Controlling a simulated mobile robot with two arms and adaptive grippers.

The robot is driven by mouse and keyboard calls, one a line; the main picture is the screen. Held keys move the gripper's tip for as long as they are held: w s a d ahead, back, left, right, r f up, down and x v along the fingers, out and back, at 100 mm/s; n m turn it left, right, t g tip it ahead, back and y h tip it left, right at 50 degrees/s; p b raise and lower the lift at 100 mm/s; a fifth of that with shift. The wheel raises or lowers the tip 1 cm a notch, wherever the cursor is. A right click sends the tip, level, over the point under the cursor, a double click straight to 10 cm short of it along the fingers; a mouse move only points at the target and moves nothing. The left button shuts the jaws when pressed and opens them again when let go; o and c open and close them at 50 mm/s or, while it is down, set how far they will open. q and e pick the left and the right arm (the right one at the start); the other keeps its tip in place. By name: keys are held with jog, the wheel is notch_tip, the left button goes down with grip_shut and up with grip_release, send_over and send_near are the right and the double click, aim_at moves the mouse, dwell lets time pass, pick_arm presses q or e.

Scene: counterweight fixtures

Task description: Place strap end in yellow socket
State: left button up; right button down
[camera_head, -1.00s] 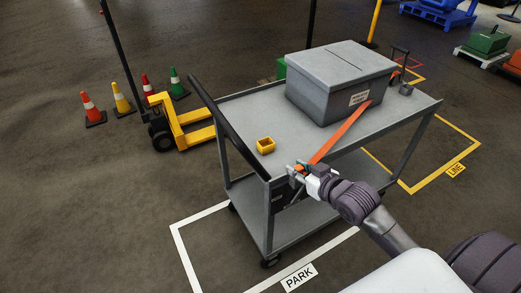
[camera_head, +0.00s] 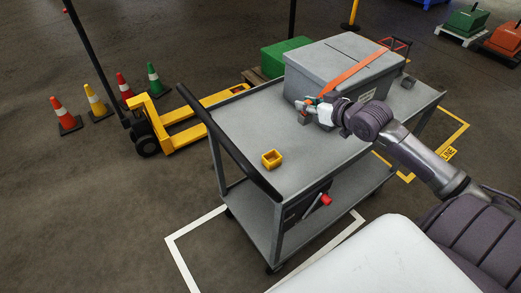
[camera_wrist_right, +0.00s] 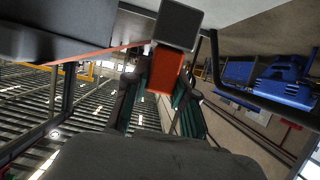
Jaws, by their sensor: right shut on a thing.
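The yellow socket (camera_head: 271,159) is a small open-topped block on the grey cart's top, near its left end. My right gripper (camera_head: 307,110) is shut on the end of the orange strap (camera_head: 352,70), at the front left of the grey box. It is above and right of the socket, clear of it. The strap runs from the gripper up across the box lid towards the far right. In the right wrist view the orange strap end (camera_wrist_right: 165,72) sits between my fingers, with a dark grey block beyond it. My left gripper is not in view.
A black handle bar (camera_head: 228,140) edges the cart's left end. A yellow pallet jack (camera_head: 165,125) and several cones stand to the left.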

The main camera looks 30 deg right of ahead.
jog(key=a+f, duration=0.3)
jog(key=a, duration=0.1)
jog(key=a+f+p, duration=0.1)
jog(key=a+f, duration=0.2)
jog(key=f, duration=0.1)
jog(key=s+a+f+p, duration=0.1)
jog(key=a+f, duration=0.2)
jog(key=a, duration=0.1)
jog(key=shift+a+f, duration=0.15)
jog(key=shift+a, duration=0.15)
jog(key=shift+f, duration=0.2)
jog(key=c, duration=0.9)
grip_release()
jog(key=shift+c, duration=0.2)
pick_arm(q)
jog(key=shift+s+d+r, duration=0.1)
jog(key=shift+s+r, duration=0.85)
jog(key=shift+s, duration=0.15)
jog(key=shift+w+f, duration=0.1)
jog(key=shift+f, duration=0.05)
pick_arm(e)
jog(key=v, duration=1.2)
